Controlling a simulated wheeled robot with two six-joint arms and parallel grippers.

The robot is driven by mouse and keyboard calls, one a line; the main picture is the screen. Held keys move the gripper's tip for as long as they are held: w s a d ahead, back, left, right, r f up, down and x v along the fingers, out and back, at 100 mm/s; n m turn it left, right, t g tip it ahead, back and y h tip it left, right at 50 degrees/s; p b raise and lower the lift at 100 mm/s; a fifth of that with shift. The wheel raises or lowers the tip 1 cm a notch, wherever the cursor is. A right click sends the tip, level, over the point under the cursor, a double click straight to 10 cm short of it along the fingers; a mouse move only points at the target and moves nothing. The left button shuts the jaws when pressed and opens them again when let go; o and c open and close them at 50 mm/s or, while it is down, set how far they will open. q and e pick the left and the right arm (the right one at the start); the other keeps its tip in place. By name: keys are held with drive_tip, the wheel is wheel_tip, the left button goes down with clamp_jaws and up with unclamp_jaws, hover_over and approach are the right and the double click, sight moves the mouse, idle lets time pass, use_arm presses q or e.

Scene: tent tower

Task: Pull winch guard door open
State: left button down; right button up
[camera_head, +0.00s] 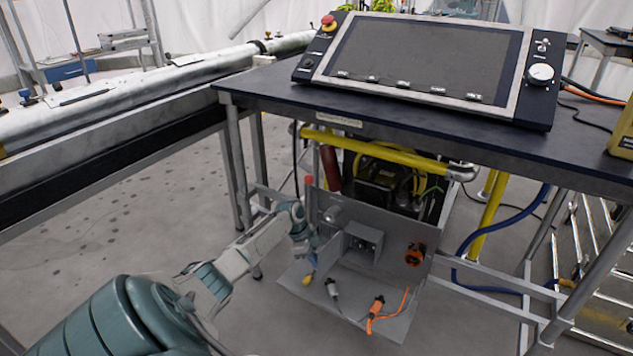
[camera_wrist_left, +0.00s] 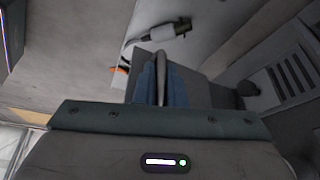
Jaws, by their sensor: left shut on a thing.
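A grey metal panel (camera_head: 390,262) stands upright under the workbench, with a flat grey plate (camera_head: 348,310) in front of its foot. I cannot tell for sure which part is the winch guard door. My left gripper (camera_head: 312,258) reaches the left side of this grey assembly. In the left wrist view its blue fingers (camera_wrist_left: 162,88) are shut on a thin grey handle (camera_wrist_left: 161,66), which stands between them. The far end of the handle and what it joins are partly hidden. My right gripper is not in view.
A small grey socket box (camera_head: 362,244) is by the panel. A grey plug (camera_head: 332,290) and an orange plug (camera_head: 376,305) with cable lie on the plate. A blue hose (camera_head: 480,240) runs at the right. Floor at left is clear.

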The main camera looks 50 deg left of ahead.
use_arm(q)
drive_tip(key=shift+a, duration=0.15)
drive_tip(key=c, duration=1.8)
unclamp_jaws()
drive_tip(key=p+v, duration=0.1)
drive_tip(key=v, duration=0.9)
drive_tip(key=shift+r+p, duration=0.3)
drive_tip(key=shift+r, duration=0.1)
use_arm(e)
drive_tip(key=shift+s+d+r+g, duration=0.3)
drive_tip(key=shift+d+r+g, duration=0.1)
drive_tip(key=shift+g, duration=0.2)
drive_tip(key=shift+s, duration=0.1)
